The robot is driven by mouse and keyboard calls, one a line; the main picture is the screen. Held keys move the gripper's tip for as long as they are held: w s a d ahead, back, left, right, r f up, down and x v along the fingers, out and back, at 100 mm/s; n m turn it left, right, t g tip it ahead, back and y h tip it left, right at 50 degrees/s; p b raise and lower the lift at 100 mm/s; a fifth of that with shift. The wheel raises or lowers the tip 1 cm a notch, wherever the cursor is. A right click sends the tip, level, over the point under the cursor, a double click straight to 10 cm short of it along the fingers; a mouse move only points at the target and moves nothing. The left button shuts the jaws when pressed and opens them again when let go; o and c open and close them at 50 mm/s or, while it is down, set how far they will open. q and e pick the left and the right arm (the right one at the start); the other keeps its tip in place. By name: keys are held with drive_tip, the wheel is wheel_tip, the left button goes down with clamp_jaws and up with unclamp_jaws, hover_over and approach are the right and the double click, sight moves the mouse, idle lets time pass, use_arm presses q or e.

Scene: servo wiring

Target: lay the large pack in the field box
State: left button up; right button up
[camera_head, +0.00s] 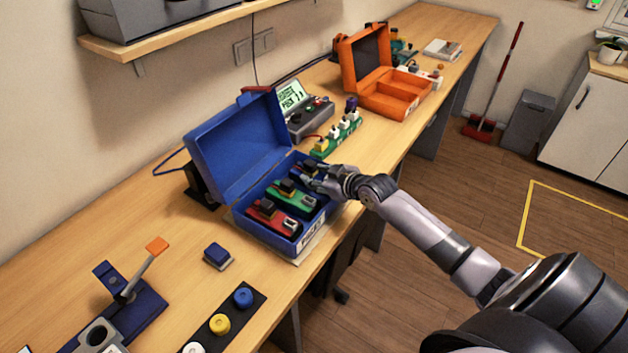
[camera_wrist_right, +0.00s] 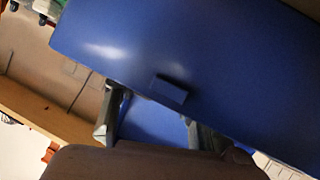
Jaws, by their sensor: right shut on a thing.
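The blue box (camera_head: 262,237) stands open on the bench with its lid (camera_head: 235,145) tilted back. A red pack (camera_head: 272,217) and a green pack (camera_head: 292,196) lie side by side in its nearer compartments. My right gripper (camera_head: 310,174) is at the far compartment, shut on a dark pack that its fingers largely hide. In the right wrist view, the two fingers (camera_wrist_right: 150,122) show below the blue lid (camera_wrist_right: 200,60); the pack is hard to make out there. I cannot tell sizes surely. The orange box (camera_head: 392,105) stands open farther back, its visible compartments empty. My left gripper is not in view.
A green strip with several plugs (camera_head: 338,136) and a grey tester with a lit screen (camera_head: 292,100) stand beyond the blue box. A blue block (camera_head: 217,256), a lever fixture (camera_head: 130,290) and a dark button strip (camera_head: 225,318) are nearer. Bench room lies left of the box.

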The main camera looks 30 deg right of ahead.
clamp_jaws()
drive_tip(key=shift+r, duration=0.1)
idle(0.3)
wheel_tip(320, 180, up, 20)
drive_tip(key=b, duration=0.2)
idle(0.3)
